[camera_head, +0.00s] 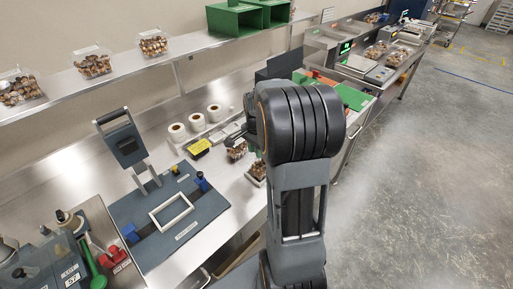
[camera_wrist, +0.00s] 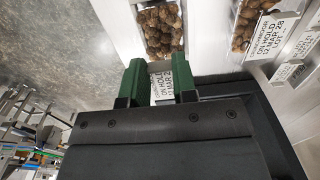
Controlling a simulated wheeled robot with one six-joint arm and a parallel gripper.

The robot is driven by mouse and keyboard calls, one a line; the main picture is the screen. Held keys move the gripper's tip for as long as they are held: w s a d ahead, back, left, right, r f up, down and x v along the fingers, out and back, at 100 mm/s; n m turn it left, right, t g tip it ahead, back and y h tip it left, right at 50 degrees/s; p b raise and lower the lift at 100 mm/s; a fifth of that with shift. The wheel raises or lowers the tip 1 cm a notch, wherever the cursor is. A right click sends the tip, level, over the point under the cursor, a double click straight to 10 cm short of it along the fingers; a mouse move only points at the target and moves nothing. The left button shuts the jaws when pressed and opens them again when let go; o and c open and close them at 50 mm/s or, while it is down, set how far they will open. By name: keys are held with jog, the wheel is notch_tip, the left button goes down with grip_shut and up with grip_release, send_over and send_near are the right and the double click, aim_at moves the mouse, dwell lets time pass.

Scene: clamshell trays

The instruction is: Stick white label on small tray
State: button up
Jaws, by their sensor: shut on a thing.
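My gripper (camera_wrist: 157,76) shows green fingertips in the wrist view, closed on a white label (camera_wrist: 160,84) with dark print. A small clear tray (camera_wrist: 144,32) of brown round pieces lies just past the fingertips; no label shows on its visible part. A second tray (camera_wrist: 240,10) at the upper right has a white printed label (camera_wrist: 270,36) beside its pieces, reading "ON HOLD". In the head view, small filled trays stand on the bench, one near its front edge (camera_head: 258,181) and one behind it (camera_head: 236,157).
White label rolls (camera_head: 177,132) and a yellow item (camera_head: 199,148) lie behind the trays. A blue-grey board with a white frame (camera_head: 171,212) is at the left. Filled clamshells (camera_head: 92,63) stand on the shelf above. Open floor (camera_head: 430,180) is at the right.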

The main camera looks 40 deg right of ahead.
aim_at(257, 164)
jog(key=shift+f+b, duration=1.65)
jog(key=shift+f, duration=0.8)
jog(key=o, duration=1)
jog(key=shift+o, duration=0.2)
jog(key=shift+r, duration=0.15)
jog(key=shift+r+p, duration=2.35)
jog(key=shift+r, duration=0.6)
jog(key=shift+f, duration=0.1)
